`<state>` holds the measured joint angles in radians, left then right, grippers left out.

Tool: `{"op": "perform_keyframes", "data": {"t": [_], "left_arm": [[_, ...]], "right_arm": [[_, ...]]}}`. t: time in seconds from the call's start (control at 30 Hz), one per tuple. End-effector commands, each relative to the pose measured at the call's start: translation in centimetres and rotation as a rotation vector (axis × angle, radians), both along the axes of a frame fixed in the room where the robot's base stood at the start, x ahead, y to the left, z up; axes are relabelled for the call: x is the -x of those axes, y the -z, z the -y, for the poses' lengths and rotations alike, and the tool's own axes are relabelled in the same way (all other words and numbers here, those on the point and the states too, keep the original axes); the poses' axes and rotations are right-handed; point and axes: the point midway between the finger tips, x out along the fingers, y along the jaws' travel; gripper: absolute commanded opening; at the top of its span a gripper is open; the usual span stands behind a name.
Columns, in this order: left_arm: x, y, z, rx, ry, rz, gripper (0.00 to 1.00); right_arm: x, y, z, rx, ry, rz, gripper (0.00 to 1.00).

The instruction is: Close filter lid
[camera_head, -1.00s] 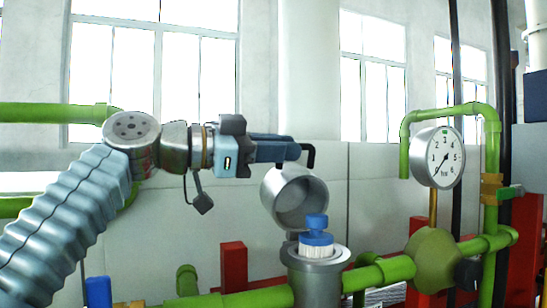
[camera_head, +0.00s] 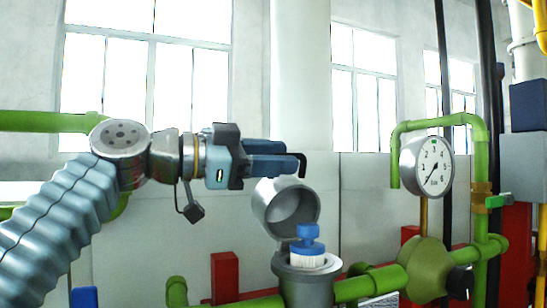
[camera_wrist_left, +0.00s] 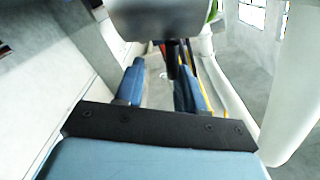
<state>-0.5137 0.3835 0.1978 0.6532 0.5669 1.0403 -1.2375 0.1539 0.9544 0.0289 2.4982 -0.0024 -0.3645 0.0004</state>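The filter lid (camera_head: 286,208) is a grey metal cup, tilted up and open above the filter housing (camera_head: 303,286). A blue-topped filter with white bristles (camera_head: 307,246) stands in the housing's mouth. My left gripper (camera_head: 297,161) is just above the lid's upper edge, its two blue fingers apart and a black tip bent downward. In the left wrist view the fingers of my left gripper (camera_wrist_left: 160,70) are open with nothing between them. The grey lid (camera_wrist_left: 158,18) lies just beyond the fingertips there. Whether a finger touches the lid is unclear. My right gripper is not in view.
A green pipe (camera_head: 370,285) runs right from the housing to a valve body (camera_head: 428,270). A pressure gauge (camera_head: 427,167) stands above it. Red supports (camera_head: 225,276) stand behind the pipe. The space left of the lid is clear apart from my left arm.

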Motion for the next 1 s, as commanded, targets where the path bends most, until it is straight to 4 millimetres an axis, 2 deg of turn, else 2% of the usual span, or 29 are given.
{"op": "perform_keyframes", "data": {"t": [0.17, 0.27, 0.5, 0.7, 0.83, 1.0], "left_arm": [[0.1, 0.1, -0.5, -0.001, -0.001, -0.001, 0.38], [0.5, 0.1, -1.9, 0.001, -0.003, 0.000, 0.38], [2.2, 0.2, -7.4, 0.002, -0.005, 0.001, 0.38], [3.5, 0.1, -11.3, 0.001, -0.003, -0.001, 0.38], [4.0, 0.1, -12.7, 0.000, -0.002, -0.001, 0.38], [4.2, 0.0, -13.2, 0.000, 0.000, 0.000, 0.38]], "right_arm": [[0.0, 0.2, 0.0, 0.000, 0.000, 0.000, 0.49], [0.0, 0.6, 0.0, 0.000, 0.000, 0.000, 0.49], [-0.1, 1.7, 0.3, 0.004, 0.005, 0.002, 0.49], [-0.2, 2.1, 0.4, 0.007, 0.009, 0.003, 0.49], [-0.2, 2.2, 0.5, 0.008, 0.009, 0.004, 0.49], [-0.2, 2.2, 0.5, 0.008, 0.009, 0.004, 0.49]]}}
